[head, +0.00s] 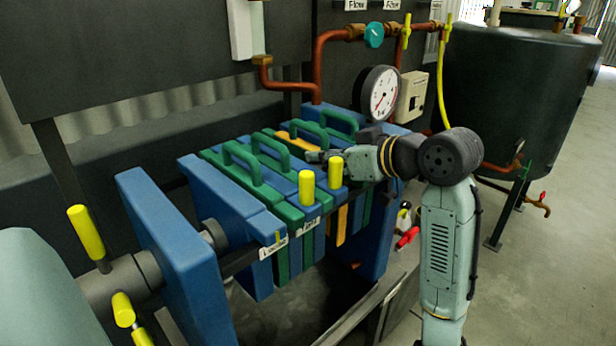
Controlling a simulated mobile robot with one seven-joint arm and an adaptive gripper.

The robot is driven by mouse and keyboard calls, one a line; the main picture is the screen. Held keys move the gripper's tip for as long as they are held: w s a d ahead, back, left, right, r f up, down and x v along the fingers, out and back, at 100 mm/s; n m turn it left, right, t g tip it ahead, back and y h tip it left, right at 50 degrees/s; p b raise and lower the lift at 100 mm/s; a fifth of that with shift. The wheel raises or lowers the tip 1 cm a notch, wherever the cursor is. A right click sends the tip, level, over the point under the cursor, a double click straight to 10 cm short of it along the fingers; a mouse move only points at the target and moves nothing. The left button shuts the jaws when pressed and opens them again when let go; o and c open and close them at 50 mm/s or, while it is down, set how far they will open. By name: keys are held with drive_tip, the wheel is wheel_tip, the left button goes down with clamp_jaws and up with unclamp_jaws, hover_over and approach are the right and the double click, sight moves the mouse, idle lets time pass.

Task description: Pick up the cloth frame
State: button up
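A filter press holds a row of blue and green plates and frames (262,190), several with green arched handles on top. Between them a thin orange-yellow piece (341,226) hangs down, and its top edge also shows between the plates farther up. It may be the cloth frame, but I cannot tell for sure. My gripper (316,157) comes in from the right, low over the plate tops beside the green handles. Its fingers are small and partly lost against the plates. I cannot tell whether it is open, or whether it touches a handle.
Two yellow upright grips (307,187) and (336,171) stand close in front of my gripper. Copper pipes (317,62) and a pressure gauge (380,93) are behind the press. A dark tank (515,90) stands at the right.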

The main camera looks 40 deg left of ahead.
drive_tip(key=shift+w+a+f, duration=0.1)
drive_tip(key=shift+a+f, duration=0.15)
drive_tip(key=shift+a, duration=0.35)
drive_tip(key=shift+c, duration=0.4)
clamp_jaws()
